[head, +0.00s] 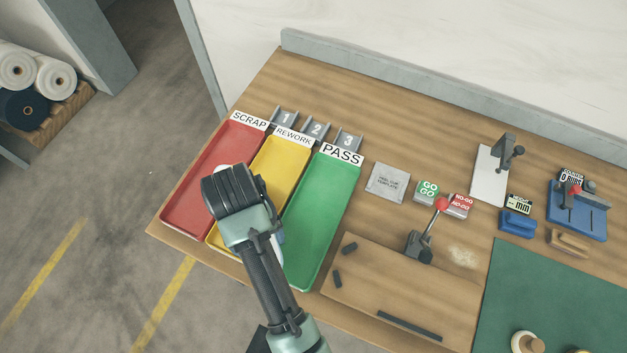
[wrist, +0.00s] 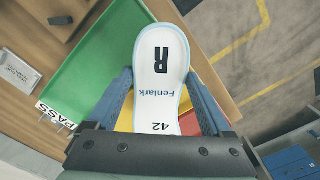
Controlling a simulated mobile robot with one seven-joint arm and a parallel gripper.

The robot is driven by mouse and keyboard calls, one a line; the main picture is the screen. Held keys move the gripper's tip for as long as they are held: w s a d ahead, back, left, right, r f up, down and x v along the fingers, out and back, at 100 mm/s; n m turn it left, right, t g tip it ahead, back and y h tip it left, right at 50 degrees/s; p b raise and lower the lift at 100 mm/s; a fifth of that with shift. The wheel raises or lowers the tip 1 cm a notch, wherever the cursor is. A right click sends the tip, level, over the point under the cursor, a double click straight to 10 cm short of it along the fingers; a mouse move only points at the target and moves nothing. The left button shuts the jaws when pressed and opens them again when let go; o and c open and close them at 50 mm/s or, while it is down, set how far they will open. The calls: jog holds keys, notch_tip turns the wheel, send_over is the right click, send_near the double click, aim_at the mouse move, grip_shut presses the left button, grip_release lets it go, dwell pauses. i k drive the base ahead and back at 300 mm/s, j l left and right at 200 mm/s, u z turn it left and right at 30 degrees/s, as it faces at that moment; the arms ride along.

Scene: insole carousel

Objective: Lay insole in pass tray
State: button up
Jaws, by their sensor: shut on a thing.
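A white insole (wrist: 160,85) with a pale blue edge, marked "R", "Fenlark" and "42", is between the blue fingers of my gripper (wrist: 160,95), which is shut on it. In the head view my arm hides most of the insole and the fingers, with a sliver of white beside the wrist, above the yellow rework tray (head: 278,165). The green pass tray (head: 322,215) is empty, just right of my arm, with its "PASS" label (head: 341,154) at the far end. It also shows in the wrist view (wrist: 92,68), left of the insole.
The red scrap tray (head: 208,180) lies left of the yellow one. Numbered grey slots (head: 315,130) stand behind the trays. Right of the pass tray are a wooden board (head: 390,290) with a red-knobbed clamp (head: 425,235) and a grey template plate (head: 387,183).

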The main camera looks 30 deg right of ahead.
aim_at(314, 218)
jog(key=i+l, duration=0.15)
jog(key=l, duration=0.15)
jog(key=i+l, duration=0.1)
jog(key=l, duration=0.25)
jog(key=i+l, duration=0.15)
jog(key=l, duration=0.15)
jog(key=i+l, duration=0.1)
jog(key=l, duration=0.2)
jog(key=i+l+u, duration=0.1)
jog(key=u, duration=0.25)
jog(key=l+u, duration=0.7)
jog(key=j+u, duration=0.1)
jog(key=u, duration=1.35)
